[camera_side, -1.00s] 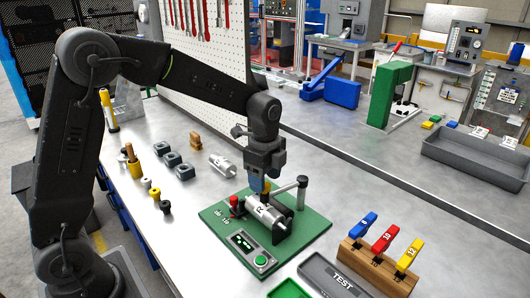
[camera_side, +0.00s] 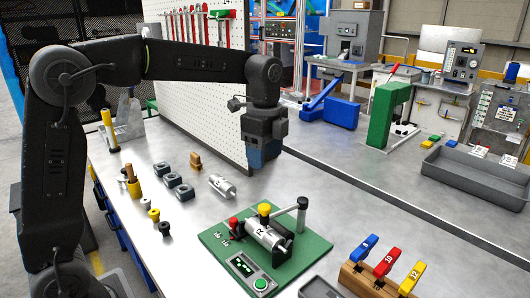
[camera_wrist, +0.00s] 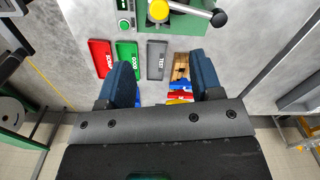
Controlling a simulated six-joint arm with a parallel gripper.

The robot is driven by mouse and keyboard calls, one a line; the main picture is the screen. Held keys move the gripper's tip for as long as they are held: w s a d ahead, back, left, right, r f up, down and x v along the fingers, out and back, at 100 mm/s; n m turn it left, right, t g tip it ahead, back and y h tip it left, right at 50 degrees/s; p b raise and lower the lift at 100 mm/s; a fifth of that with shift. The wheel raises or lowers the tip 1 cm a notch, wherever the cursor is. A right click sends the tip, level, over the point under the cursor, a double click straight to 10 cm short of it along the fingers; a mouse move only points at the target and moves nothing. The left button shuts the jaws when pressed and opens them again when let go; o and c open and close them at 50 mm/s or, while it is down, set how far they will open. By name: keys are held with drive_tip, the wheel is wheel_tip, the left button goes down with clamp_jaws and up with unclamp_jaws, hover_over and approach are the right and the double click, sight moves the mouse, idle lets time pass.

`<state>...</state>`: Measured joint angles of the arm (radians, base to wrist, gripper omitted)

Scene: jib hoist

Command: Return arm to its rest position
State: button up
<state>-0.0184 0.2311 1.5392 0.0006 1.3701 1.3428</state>
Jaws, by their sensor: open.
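My gripper (camera_side: 264,160) hangs above the bench, clear of everything, pointing down. In the wrist view my gripper (camera_wrist: 168,85) shows two blue fingers spread apart with nothing held between them. Below it in the side view is a green fixture plate (camera_side: 312,247) holding a silver cylinder (camera_side: 266,236) marked R. A yellow knob (camera_side: 264,208) and a red knob (camera_side: 233,222) stand on the fixture. The yellow knob also shows at the top of the wrist view (camera_wrist: 158,10).
A wooden rack (camera_side: 372,285) holds blue, red and yellow numbered handles. Red (camera_wrist: 101,58), green (camera_wrist: 127,52) and grey TEST (camera_wrist: 157,60) trays lie on the bench. A second silver cylinder (camera_side: 222,186) and grey blocks (camera_side: 172,180) lie left. A pegboard (camera_side: 200,75) stands behind.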

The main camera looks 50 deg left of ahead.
drive_tip(key=shift+s, duration=0.1)
drive_tip(key=s+f+n+t, duration=0.2)
drive_tip(key=s+n+t, duration=0.3)
drive_tip(key=s+n, duration=1)
drive_tip(key=s, duration=0.6)
drive_tip(key=shift+s+d+f+t, duration=0.25)
drive_tip(key=shift+s+d+t, duration=0.05)
drive_tip(key=shift+d, duration=0.1)
